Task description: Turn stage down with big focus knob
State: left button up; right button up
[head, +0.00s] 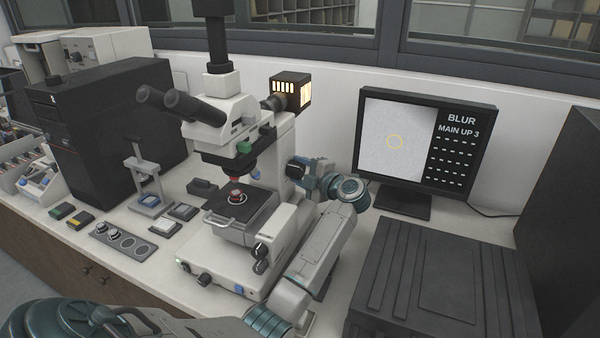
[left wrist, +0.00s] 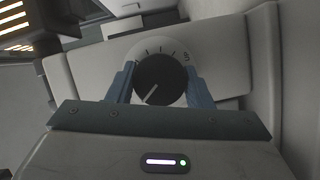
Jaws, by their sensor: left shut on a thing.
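The microscope (head: 215,140) stands on the bench, its stage (head: 240,212) carrying a small red-topped round piece (head: 236,196) below the objective. My left gripper (head: 298,170) is at the right side of the microscope's column in the head view. In the left wrist view a big dark round knob (left wrist: 160,80) with a white pointer line sits between its blue fingers, which are shut on it. The pointer leans to lower left. Two smaller dark knobs (head: 260,257) sit on the microscope's front right side. My right gripper is out of view.
The monitor (head: 425,145) shows a grey picture with a yellow ring and the words BLUR and MAIN UP 3. A lit lamp housing (head: 290,90) is above my left gripper. A large dark ribbed box (head: 440,285) stands at the right. Small fixtures (head: 150,200) stand left of the microscope.

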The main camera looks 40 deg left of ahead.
aim_at(302, 171)
pick_arm(q)
jog(key=shift+f, duration=0.1)
jog(key=o, duration=1)
jog(key=shift+s, duration=0.1)
jog(key=shift+d+r+p, duration=0.2)
jog(key=shift+d+p, duration=0.1)
jog(key=shift+d, duration=0.25)
jog(key=d, duration=0.1)
jog(key=d+p, duration=0.1)
jog(key=d, duration=0.1)
jog(key=s+d, duration=0.1)
jog(key=d, duration=0.1)
jog(key=shift+d+r+p, duration=0.2)
jog(key=shift+r+p, duration=0.05)
jog(key=shift+p, duration=0.1)
jog(key=shift+s+d, duration=0.1)
jog(key=shift+d, duration=0.4)
